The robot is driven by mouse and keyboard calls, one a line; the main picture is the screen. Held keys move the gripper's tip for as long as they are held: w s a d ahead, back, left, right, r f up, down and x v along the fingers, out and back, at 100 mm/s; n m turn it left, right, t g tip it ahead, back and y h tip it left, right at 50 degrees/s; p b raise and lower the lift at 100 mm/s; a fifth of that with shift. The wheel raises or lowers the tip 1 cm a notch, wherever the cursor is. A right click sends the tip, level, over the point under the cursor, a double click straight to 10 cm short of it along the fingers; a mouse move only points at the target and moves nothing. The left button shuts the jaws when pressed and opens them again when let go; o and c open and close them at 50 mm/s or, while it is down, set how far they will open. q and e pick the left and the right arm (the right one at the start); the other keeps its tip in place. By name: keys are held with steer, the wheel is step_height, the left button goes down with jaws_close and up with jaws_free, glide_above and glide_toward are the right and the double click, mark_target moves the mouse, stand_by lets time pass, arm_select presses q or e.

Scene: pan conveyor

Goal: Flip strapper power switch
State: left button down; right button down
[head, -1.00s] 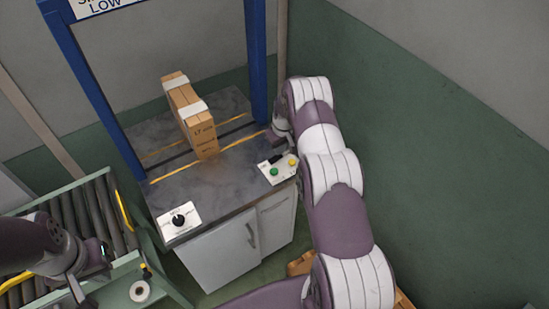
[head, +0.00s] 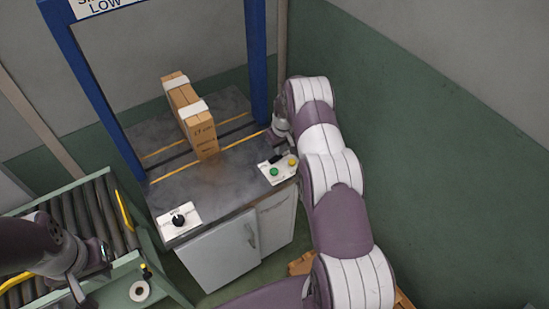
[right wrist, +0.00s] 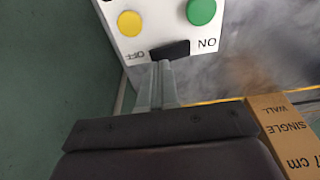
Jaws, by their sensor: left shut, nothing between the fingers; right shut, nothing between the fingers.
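The strapper is a dark-topped table (head: 190,190) with a blue arch (head: 258,70). Its white control panel (head: 266,171) at the right front corner carries a green button (head: 274,172), a yellow button (head: 292,161) and a black rocker switch, which shows in the right wrist view (right wrist: 170,50) between OFF and ON labels. My right gripper (right wrist: 163,64) is shut and empty, its fingertips right at the switch's near edge; I cannot tell whether they touch.
A strapped cardboard box (head: 203,138) stands under the arch. A second panel with a black knob (head: 179,220) is at the left front corner. A roller conveyor (head: 85,215) with a tape roll (head: 139,291) is at the left. A green-grey wall (head: 440,150) lies right of my right arm.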

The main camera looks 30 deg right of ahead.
steer(key=shift+f+b, duration=0.85)
steer(key=shift+f, duration=0.1)
stand_by(0.4)
steer(key=shift+r+p, duration=1.95)
steer(key=shift+r, duration=1.65)
steer(key=s+a+f+m+g, duration=0.1)
steer(key=s+a+f+m, duration=0.1)
steer(key=s, duration=0.3)
steer(key=s+a+r, duration=0.7)
steer(key=s+r, duration=0.3)
steer(key=s, duration=0.1)
steer(key=s+a+r+n, duration=0.1)
steer(key=s+a+r, duration=0.6)
steer(key=s+r, duration=0.4)
steer(key=shift+s+a+r+t, duration=0.2)
steer(key=shift+s+a+t, duration=0.1)
steer(key=shift+a, duration=0.1)
